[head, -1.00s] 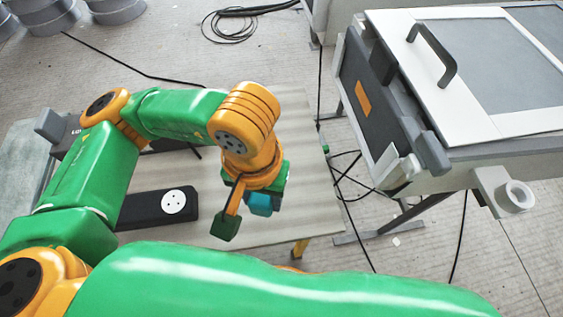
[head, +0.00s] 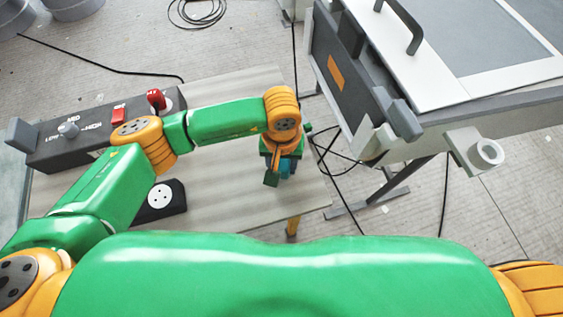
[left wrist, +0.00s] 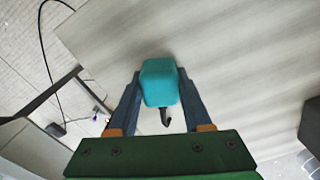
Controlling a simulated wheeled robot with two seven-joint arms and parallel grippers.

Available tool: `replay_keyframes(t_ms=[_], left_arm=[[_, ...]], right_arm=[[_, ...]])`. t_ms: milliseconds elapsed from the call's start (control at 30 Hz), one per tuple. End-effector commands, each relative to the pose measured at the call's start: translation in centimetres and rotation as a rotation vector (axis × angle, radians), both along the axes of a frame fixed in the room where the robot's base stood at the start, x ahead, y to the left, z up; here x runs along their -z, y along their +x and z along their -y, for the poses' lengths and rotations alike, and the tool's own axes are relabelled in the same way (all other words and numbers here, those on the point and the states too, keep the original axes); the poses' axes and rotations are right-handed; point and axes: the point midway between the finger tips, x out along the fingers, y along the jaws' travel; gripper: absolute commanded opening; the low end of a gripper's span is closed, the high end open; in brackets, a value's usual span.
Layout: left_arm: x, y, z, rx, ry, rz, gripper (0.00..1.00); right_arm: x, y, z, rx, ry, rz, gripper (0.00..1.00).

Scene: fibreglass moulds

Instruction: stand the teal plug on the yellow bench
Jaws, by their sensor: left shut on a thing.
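My left gripper (head: 279,176) is shut on the teal plug (left wrist: 160,82), which sits between the two fingers in the left wrist view. A dark hooked piece, perhaps its cord, shows at the plug's near end. In the head view the teal plug (head: 288,168) is partly hidden by the gripper. The gripper is over the right part of the bench (head: 235,185), which has a pale grey, wood-grained top and a yellow leg (head: 292,226). I cannot tell whether the plug touches the top. My right gripper is not in view.
A dark control box (head: 85,140) with a knob and red switches stands on the bench's left. A black socket block (head: 172,200) with a white face lies nearer. A grey-and-white machine (head: 440,75) stands to the right past a gap with cables. Bench top around the plug is clear.

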Motion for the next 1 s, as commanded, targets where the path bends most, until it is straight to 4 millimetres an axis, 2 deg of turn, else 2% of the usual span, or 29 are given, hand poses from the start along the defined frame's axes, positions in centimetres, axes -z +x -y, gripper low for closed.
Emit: replay_keyframes(t_ms=[33,67,100,167,433,533,567,667,900,1000], left_arm=[[0.3,0.0,0.0,0.0,0.0,0.0,0.0],[0.2,0.0,0.0,0.0,0.0,0.0,0.54],[0.1,0.0,0.0,0.0,0.0,0.0,0.65],[0.1,0.0,0.0,0.0,0.0,0.0,0.79],[0.0,0.0,0.0,-0.001,0.0,0.0,0.79],[-0.7,0.0,0.0,-0.002,0.0,-0.001,0.79],[-0.9,0.1,0.0,-0.001,-0.002,0.002,0.79],[-2.8,0.1,0.0,0.0,-0.002,0.005,0.79],[-9.1,0.1,0.0,0.0,-0.002,0.006,0.79],[-10.9,0.1,0.0,-0.002,-0.001,0.004,0.79]], right_arm=[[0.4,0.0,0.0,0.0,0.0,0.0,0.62],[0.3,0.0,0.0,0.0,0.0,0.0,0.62],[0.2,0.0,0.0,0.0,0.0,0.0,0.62],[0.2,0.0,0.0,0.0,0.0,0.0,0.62],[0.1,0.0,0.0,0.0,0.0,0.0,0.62],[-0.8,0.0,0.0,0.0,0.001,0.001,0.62],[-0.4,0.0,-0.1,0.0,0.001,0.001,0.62],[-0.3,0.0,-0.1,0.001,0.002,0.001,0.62],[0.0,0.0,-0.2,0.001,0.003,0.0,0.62],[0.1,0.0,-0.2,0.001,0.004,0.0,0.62]])
